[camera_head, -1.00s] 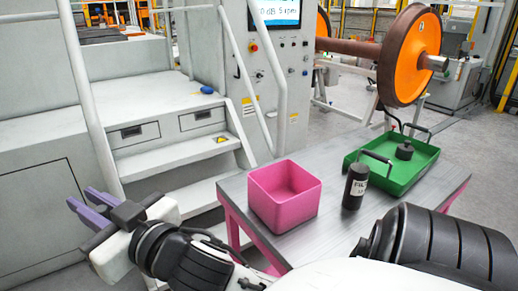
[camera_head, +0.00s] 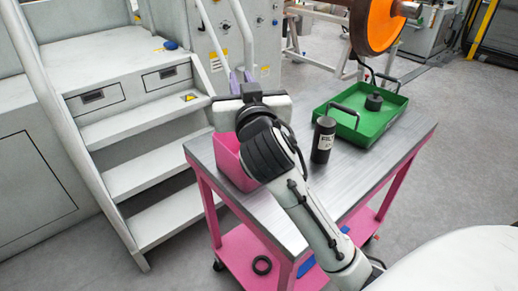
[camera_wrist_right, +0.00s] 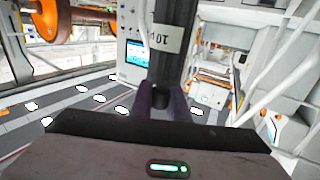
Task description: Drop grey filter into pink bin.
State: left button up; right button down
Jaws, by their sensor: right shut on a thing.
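My right gripper (camera_head: 242,84) is above the back of the pink bin (camera_head: 232,165), with its purple fingers pointing away from me. In the right wrist view, the gripper (camera_wrist_right: 165,98) is shut on the grey filter (camera_wrist_right: 174,45), a dark cylinder with a white label. The filter does not show in the head view, where the gripper body seems to cover it. The bin stands at the left end of the cart top (camera_head: 292,208). My right wrist and forearm hide much of the bin and its inside. My left gripper is not in view.
A black labelled canister (camera_head: 323,140) stands upright right of my forearm. Behind it is a green tray (camera_head: 345,129) with handles and a dark round part (camera_head: 373,102). Steps (camera_head: 140,172) stand left of the cart.

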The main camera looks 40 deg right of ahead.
jog(key=w+d+r+m+g+h+p, duration=0.1)
jog(key=w+d+r+m+g+h, duration=0.1)
jog(key=w+d+m+g+h, duration=0.4)
notch_tip(320, 180, down, 6)
jog(key=s+d+t+b, duration=0.1)
jog(key=b, duration=0.2)
jog(key=shift+s+d+f+n, duration=0.2)
jog(key=shift+s+d+n, duration=0.15)
jog(key=shift+n, duration=0.05)
jog(key=c, duration=1.6)
grip_release()
jog(key=shift+c, duration=0.2)
